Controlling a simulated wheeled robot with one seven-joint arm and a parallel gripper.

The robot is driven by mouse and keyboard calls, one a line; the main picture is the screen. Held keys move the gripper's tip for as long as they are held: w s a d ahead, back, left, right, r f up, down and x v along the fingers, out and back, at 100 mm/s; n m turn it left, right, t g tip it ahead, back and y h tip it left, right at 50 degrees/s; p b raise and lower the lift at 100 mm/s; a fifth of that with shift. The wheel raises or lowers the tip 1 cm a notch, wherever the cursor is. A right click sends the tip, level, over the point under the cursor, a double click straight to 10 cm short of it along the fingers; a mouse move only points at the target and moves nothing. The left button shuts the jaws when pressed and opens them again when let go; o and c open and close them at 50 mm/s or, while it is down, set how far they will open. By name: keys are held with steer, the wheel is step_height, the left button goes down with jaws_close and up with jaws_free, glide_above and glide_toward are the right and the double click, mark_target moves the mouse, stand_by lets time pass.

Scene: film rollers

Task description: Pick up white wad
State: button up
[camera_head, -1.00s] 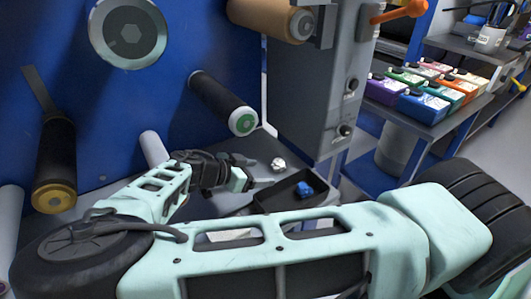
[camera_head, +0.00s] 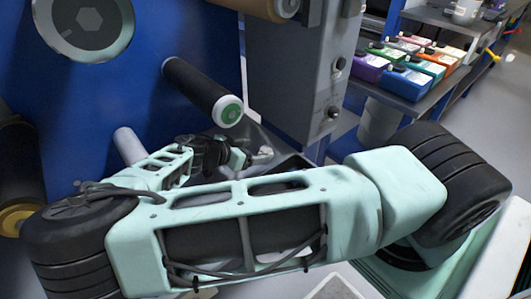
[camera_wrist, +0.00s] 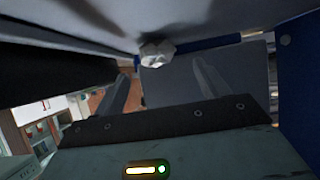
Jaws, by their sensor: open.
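The white wad (camera_wrist: 156,53) is a small crumpled lump on a grey surface, near the top middle of the wrist view. My gripper (camera_wrist: 160,70) is open, with one finger on each side of the wad and a gap to both. Whether the wad lies fully between the fingertips or just beyond them is hard to tell. In the head view, the wad (camera_head: 266,150) is a small pale lump right at the tips of my gripper (camera_head: 256,159). My arm covers much of the surface there.
A black tray (camera_head: 297,162) is close by on the right, mostly hidden by my arm. A black roller with a green end (camera_head: 229,112) juts out above the gripper, and a pale roller (camera_head: 129,146) is to the left. A grey machine column (camera_head: 292,85) stands behind.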

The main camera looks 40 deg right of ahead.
mark_target(260, 151)
steer(key=x, duration=0.4)
steer(key=shift+d+f, duration=0.3)
steer(key=shift+f, duration=0.05)
steer(key=c, duration=1)
